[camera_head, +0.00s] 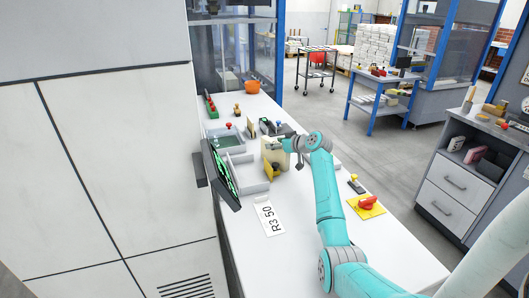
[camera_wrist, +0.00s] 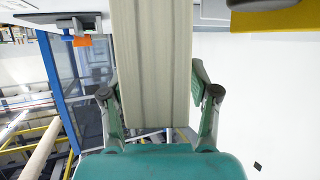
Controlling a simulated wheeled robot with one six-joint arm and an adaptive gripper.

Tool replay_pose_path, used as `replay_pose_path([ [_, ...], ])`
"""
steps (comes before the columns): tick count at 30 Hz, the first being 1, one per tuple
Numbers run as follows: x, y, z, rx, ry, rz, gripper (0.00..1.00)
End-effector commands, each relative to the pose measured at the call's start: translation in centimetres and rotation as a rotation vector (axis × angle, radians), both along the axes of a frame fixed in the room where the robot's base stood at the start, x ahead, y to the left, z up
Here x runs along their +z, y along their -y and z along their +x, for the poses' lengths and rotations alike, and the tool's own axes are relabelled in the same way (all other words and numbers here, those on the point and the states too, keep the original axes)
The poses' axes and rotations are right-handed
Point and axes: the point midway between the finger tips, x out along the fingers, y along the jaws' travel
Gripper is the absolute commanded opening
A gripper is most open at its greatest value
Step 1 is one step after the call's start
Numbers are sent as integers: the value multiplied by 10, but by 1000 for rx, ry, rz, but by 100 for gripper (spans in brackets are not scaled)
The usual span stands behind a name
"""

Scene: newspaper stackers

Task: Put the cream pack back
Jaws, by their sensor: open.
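The cream pack (camera_head: 272,153) stands on the white counter, behind the monitor and beside the low grey trays. My gripper (camera_head: 287,146) is at its right side. In the wrist view the pack (camera_wrist: 152,60) fills the middle as a tall ridged cream block. My gripper (camera_wrist: 160,97) is open, with one finger on each side of the pack. The left finger looks close to it and a small gap shows at the right one. Part of the pack is hidden by my gripper and arm.
A grey drawer cabinet (camera_head: 455,178) stands at the right.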

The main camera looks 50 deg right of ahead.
Motion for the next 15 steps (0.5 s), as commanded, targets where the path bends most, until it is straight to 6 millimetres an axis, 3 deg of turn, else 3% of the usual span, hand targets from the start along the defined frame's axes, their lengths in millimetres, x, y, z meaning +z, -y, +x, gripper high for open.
replay_pose_path([
  [9, -3, 4, -4, -2, 0, 0, 60],
  [15, -3, 4, -4, -2, 0, 0, 10],
])
